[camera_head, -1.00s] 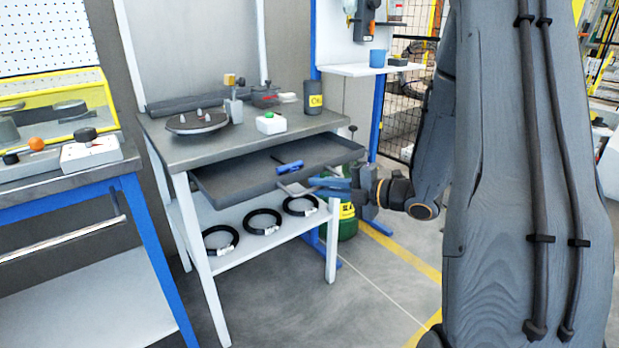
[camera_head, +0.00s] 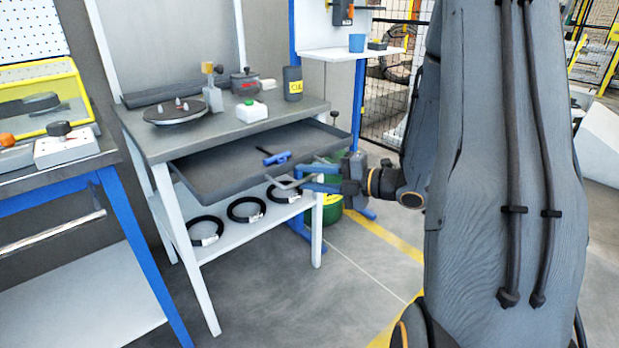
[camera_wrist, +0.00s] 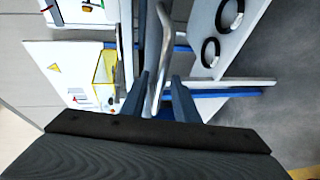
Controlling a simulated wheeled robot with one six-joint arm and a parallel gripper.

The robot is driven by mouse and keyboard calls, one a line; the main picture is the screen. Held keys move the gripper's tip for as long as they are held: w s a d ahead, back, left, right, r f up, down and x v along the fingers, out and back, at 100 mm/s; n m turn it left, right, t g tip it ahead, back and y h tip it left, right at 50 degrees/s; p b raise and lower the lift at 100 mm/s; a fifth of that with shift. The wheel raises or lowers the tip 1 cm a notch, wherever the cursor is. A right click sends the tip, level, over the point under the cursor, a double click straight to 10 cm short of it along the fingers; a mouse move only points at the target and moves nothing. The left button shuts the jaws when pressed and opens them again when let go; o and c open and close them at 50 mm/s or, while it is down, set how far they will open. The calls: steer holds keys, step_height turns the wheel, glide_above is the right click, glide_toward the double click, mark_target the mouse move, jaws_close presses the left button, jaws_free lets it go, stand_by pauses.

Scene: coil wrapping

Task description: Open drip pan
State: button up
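The drip pan (camera_head: 235,170) is a dark grey shallow tray under the workbench top. It is pulled part way out toward the front, and its inside is visible. A grey bar handle (camera_head: 287,185) is at its front side. My gripper (camera_head: 308,180) is at this handle, its two blue fingers apart. In the wrist view the handle (camera_wrist: 166,35) runs between the spread fingers (camera_wrist: 160,88), with gaps seen beside it. Whether a finger touches it is unclear. A small blue piece with a black stem (camera_head: 277,158) is at the pan.
The workbench top (camera_head: 215,130) carries a round plate, a white box with a green button and a dark can. Several black coils (camera_head: 245,209) lie on the white lower shelf. A green container (camera_head: 331,208) stands behind my gripper. Floor in front is clear.

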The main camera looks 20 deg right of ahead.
steer(key=v, duration=0.7)
steer(key=shift+s+d, duration=0.25)
steer(key=shift+s, duration=0.05)
stand_by(0.3)
